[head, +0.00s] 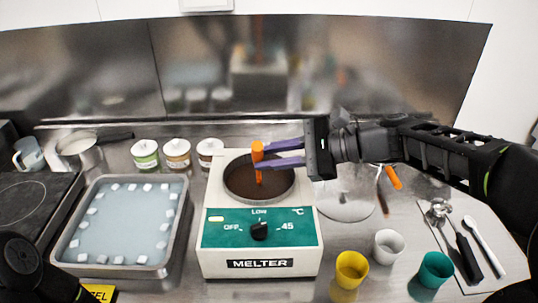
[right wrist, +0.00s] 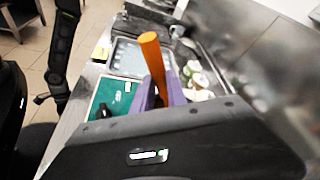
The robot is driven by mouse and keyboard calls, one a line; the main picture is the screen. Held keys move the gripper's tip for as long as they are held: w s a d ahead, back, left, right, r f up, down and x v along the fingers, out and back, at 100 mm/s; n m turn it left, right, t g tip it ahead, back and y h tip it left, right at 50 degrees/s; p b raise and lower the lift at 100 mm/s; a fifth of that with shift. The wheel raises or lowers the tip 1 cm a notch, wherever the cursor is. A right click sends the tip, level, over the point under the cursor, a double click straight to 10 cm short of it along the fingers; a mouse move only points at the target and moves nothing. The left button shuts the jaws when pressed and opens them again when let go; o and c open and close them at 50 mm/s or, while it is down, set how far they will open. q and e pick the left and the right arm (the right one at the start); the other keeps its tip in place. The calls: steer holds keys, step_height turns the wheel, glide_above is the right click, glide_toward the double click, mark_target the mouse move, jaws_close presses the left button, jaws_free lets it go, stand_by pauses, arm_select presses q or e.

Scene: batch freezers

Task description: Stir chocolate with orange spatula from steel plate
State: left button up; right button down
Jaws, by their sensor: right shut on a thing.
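My right gripper (head: 258,155) has purple fingers shut on the orange spatula (head: 258,150). The spatula stands nearly upright, its lower end in the dark brown chocolate (head: 240,186) in the round pot of the white melter (head: 217,180). Its tip is hidden in the chocolate. In the right wrist view the orange handle (right wrist: 153,55) rises between the purple fingers (right wrist: 160,95). The round steel plate (head: 340,205) lies right of the melter, partly hidden by it and my arm. My left gripper does not show; only a dark part of my left arm is at the lower left.
A steel tray (head: 58,252) of bluish liquid with white cubes stands left of the melter. Several jars (head: 177,153) stand behind. Yellow (head: 352,268), white (head: 388,246) and green (head: 435,270) cups stand in front right. Another orange handle (head: 393,177) lies by the plate; tools lie on a mat (head: 430,222).

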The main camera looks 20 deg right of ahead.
steer(key=shift+s+a+r+p, duration=0.15)
steer(key=shift+s+r+p, duration=0.35)
steer(key=shift+r, duration=0.3)
steer(key=shift+s+a+r+p, duration=0.1)
steer(key=shift+s+r+p, duration=0.4)
steer(key=shift+r, duration=0.25)
steer(key=shift+s+a+r+p, duration=0.15)
steer(key=shift+s+r+p, duration=0.35)
steer(key=shift+r, duration=0.3)
steer(key=shift+w, duration=0.1)
step_height(320, 180, up, 5)
steer(key=p, duration=0.4)
steer(key=shift+f, duration=0.1)
